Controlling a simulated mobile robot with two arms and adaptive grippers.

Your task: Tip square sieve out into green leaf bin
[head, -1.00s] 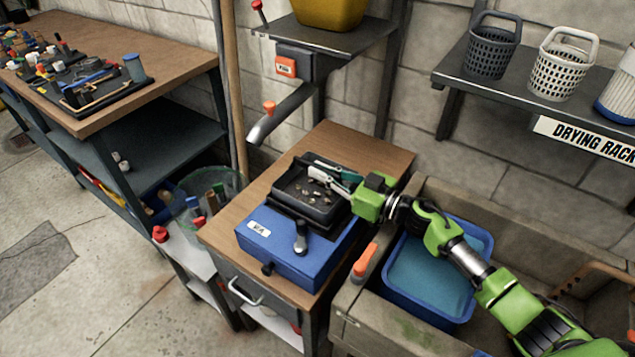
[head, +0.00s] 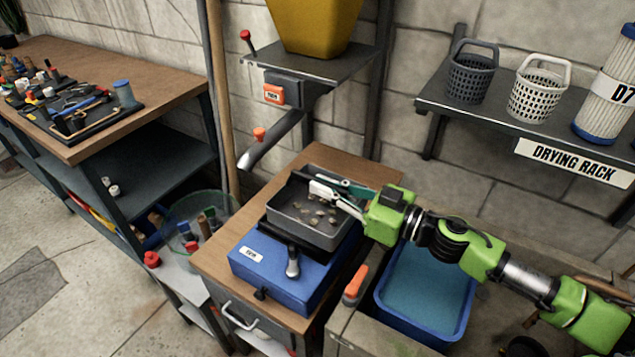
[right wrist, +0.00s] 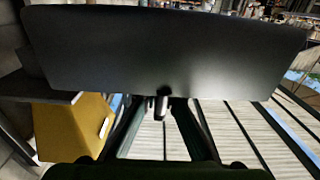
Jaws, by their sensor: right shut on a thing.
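The square sieve (head: 318,236) is a dark grey shallow tray with several small bits in it. It sits level just over a black frame on a blue box (head: 275,273); I cannot tell how large the gap is. My right gripper (head: 318,190) is shut on the sieve's far right edge. In the right wrist view a dark wall of the sieve (right wrist: 165,55) fills the upper part. No bin is clearly the green leaf bin; a greenish see-through round bin (head: 232,207) holding bottles stands left of the wooden cabinet. My left gripper is not in view.
A metal spout (head: 275,140) and a shelf with a yellow hopper (head: 315,25) are behind the sieve. A blue tub of water (head: 425,295) sits in the trough at right. A drying rack (head: 500,115) holds baskets. A workbench (head: 110,75) stands left.

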